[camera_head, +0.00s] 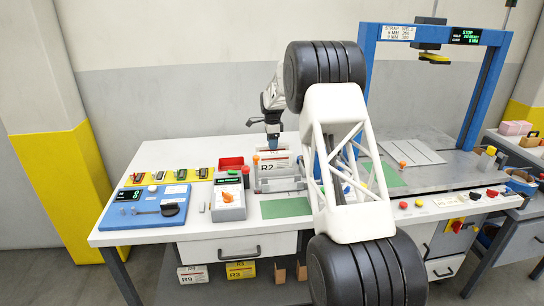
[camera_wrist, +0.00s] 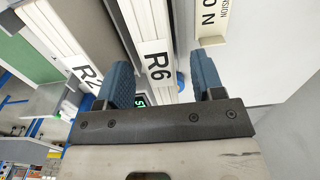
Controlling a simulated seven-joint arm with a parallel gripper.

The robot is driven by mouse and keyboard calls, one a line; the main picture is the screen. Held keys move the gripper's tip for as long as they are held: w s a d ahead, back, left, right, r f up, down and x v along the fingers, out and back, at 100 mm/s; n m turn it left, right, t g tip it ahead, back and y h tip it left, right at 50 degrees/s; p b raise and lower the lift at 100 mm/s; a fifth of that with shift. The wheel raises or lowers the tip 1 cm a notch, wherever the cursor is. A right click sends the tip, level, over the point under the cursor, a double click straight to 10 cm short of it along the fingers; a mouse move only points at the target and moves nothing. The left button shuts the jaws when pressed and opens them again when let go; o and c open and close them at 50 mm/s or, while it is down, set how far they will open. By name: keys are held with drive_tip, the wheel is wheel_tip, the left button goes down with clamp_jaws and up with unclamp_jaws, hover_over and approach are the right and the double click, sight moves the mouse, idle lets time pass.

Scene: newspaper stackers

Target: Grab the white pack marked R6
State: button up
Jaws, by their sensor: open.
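The white pack marked R6 (camera_wrist: 157,62) shows in the wrist view as a long white edge with a black R6 label. It lies between the two fingers of my gripper (camera_wrist: 161,78) in that view, and the gripper is open. I cannot tell how deep the fingers reach beside it. A second white pack, marked R2 (camera_wrist: 72,50), stands left of it. In the head view, my gripper (camera_head: 273,138) points down just above the R2 pack (camera_head: 270,165). The R6 label cannot be made out there.
A red bin (camera_head: 231,164) stands left of the packs. A green mat (camera_head: 286,208) lies in front. A label strip (camera_wrist: 211,32) stands right of R6 in the wrist view.

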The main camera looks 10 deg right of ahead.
drive_tip(key=shift+s+f, duration=0.1)
drive_tip(key=shift+f, duration=1.95)
drive_tip(key=shift+c, duration=0.3)
clamp_jaws()
